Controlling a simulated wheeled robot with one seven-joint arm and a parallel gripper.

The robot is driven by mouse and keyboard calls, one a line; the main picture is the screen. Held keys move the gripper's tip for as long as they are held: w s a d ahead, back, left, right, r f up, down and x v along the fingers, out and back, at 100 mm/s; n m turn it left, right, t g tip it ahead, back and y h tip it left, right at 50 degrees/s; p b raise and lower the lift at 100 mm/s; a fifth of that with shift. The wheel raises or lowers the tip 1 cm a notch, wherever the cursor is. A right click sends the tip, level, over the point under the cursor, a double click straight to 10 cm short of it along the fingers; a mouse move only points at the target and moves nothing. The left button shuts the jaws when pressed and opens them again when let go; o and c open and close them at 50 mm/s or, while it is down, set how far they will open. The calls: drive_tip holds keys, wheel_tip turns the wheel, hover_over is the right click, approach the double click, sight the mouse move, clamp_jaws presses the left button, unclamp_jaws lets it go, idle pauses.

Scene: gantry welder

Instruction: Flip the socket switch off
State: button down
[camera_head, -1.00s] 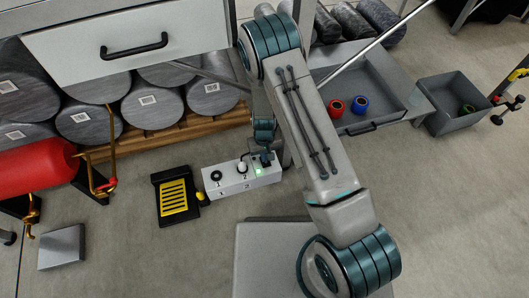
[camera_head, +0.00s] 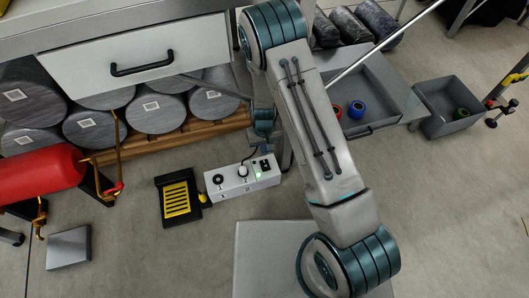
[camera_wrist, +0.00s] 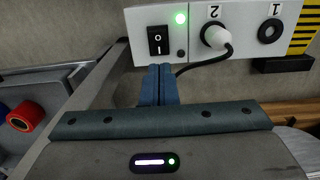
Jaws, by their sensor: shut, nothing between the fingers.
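The white socket box (camera_head: 232,187) sits on the floor, with sockets marked 1 and 2. Its black rocker switch (camera_head: 265,165) is at the right end and also shows in the wrist view (camera_wrist: 157,40). A green light (camera_wrist: 181,18) beside the switch is lit. A plug with a dark cable (camera_wrist: 214,37) is in socket 2; socket 1 (camera_wrist: 269,31) is empty. My gripper (camera_wrist: 158,70) is shut and empty, its blue fingertips just short of the switch in the wrist view. I cannot tell which side of the rocker is pressed.
A black and yellow pad (camera_head: 177,198) lies left of the box. A red cylinder (camera_head: 40,174) and grey rolls on a pallet are farther left. A drawer unit (camera_head: 140,50) overhangs behind. An open grey tray (camera_head: 375,95) with red and blue rings is at right.

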drive_tip(key=r, duration=0.2)
drive_tip(key=r+p, duration=0.1)
drive_tip(key=r, duration=0.2)
drive_tip(key=shift+w+a+r, duration=0.1)
drive_tip(key=shift+w+r, duration=0.25)
drive_tip(key=shift+r, duration=0.05)
drive_tip(key=s+d+r+m+p, duration=0.15)
drive_tip(key=r+p, duration=0.35)
drive_tip(key=r, duration=0.7)
drive_tip(key=s+d+r+t+y+p, duration=0.1)
drive_tip(key=d+r+p, duration=0.3)
drive_tip(key=r, duration=0.9)
drive_tip(key=s+d+r+p, duration=0.1)
drive_tip(key=r+p, duration=0.6)
drive_tip(key=r, duration=0.5)
drive_tip(key=s+d+r+p, duration=0.3)
drive_tip(key=s+r+p, duration=0.1)
drive_tip(key=r, duration=0.5)
drive_tip(key=s+d+r+m+t+p, duration=0.1)
drive_tip(key=s+d+r+p, duration=0.2)
drive_tip(key=r, duration=0.6)
drive_tip(key=s+d+r+m+t+h+p, duration=0.1)
drive_tip(key=s+d+r+p, duration=0.1)
drive_tip(key=s+r+p, duration=0.5)
wheel_tip(320, 180, up, 2)
drive_tip(key=shift+s+d+r, duration=0.1)
drive_tip(key=shift+s+d, duration=0.3)
drive_tip(key=shift+s, duration=0.35)
